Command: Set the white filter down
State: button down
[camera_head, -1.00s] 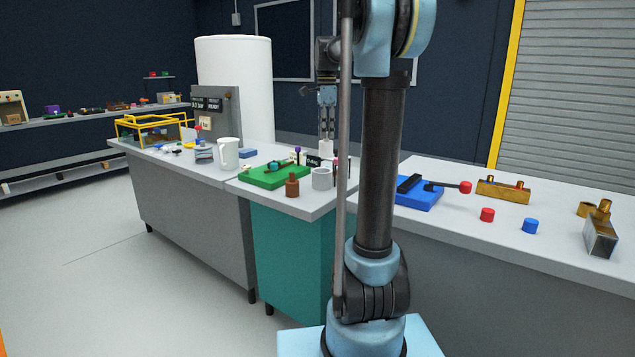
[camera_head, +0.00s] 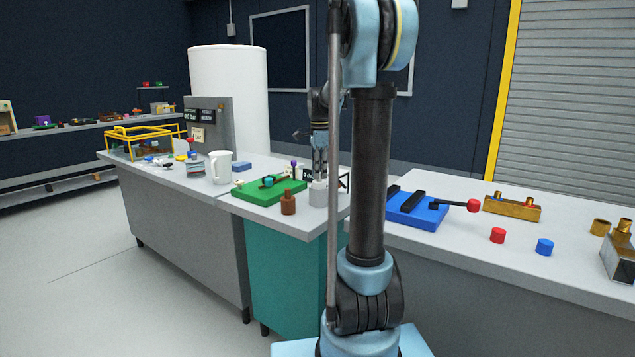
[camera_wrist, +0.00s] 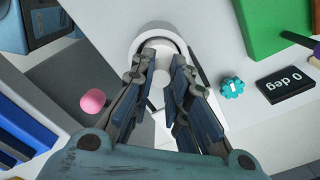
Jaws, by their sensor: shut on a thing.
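The white filter (camera_wrist: 158,46) is between the fingertips of my gripper (camera_head: 318,172), mostly covered by them. My gripper is shut on it and points down at the light grey round cup (camera_head: 318,196) on the front bench. The filter is at the cup's mouth, and its lower part does not show. In the wrist view the two fingers reach to the round white rim. I cannot tell how deep the filter sits or whether it touches the bottom.
Close by are a brown bottle-like piece (camera_head: 288,204), a green board (camera_head: 262,197) and a teal gear-like knob (camera_wrist: 232,88). A black "0 deg" display (camera_wrist: 288,85) lies right of the gripper. A blue block (camera_head: 415,212) is on the right bench.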

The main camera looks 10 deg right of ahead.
aim_at(320, 181)
jog(key=shift+f, duration=1.55)
jog(key=c, duration=1.8)
grip_release()
jog(key=shift+f, duration=0.1)
notch_tip(320, 181, up, 12)
jog(key=shift+r, duration=0.1)
